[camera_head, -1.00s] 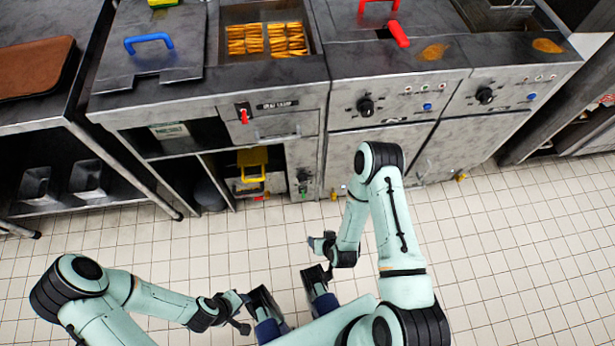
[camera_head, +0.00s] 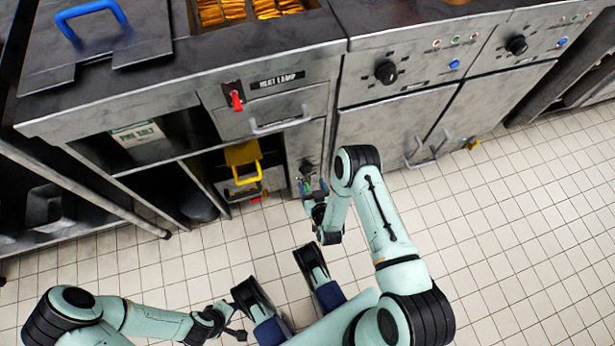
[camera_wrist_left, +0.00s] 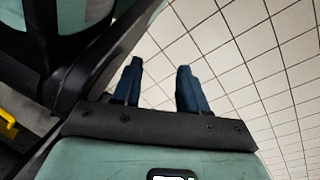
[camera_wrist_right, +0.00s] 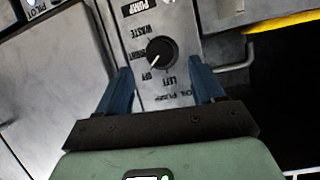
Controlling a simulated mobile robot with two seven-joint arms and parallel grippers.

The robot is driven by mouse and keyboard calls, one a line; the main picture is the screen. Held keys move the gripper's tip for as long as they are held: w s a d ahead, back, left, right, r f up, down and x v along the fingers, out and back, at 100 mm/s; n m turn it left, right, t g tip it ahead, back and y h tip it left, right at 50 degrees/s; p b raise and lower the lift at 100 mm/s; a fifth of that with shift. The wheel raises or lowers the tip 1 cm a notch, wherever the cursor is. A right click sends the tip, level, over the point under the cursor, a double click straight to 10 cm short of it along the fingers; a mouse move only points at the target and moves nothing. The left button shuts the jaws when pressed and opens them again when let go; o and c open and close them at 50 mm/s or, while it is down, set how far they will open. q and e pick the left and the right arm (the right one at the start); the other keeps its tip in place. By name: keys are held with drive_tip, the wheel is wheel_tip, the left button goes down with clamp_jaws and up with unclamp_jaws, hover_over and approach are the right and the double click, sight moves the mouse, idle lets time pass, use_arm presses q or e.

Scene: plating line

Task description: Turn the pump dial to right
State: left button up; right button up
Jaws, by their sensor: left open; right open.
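The pump dial (camera_wrist_right: 160,50) is a round black knob with a white pointer mark on a grey panel. In the right wrist view its labels appear inverted, and the pointer looks directed toward OFF, beside RIGHT. My right gripper (camera_wrist_right: 160,72) is open, its blue fingers on either side of the dial's panel and apart from the knob; contact cannot be seen. In the head view my right gripper (camera_head: 312,188) is at the narrow panel below the counter. My left gripper (camera_wrist_left: 158,82) is open and empty above the tiled floor.
A yellow handled basket (camera_head: 243,163) sits in the open bay left of the panel. A red switch (camera_head: 236,100) and drawer handle (camera_head: 280,122) are above. Stove knobs (camera_head: 386,72) are to the right. The tiled floor (camera_head: 500,230) is open.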

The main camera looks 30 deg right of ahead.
sight(308, 175)
use_arm(q)
drive_tip(key=shift+g, duration=0.7)
drive_tip(key=shift+s+a+f+b, duration=0.15)
drive_tip(key=shift+s+f+b, duration=0.4)
drive_tip(key=shift+s, duration=0.5)
drive_tip(key=shift+s+a+f+b, duration=0.1)
drive_tip(key=shift+s+f+b, duration=0.2)
drive_tip(key=shift+s+f, duration=0.6)
use_arm(e)
drive_tip(key=shift+x, duration=2.8)
use_arm(q)
drive_tip(key=shift+s+r, duration=0.15)
drive_tip(key=shift+r, duration=0.1)
use_arm(e)
drive_tip(key=c, duration=0.9)
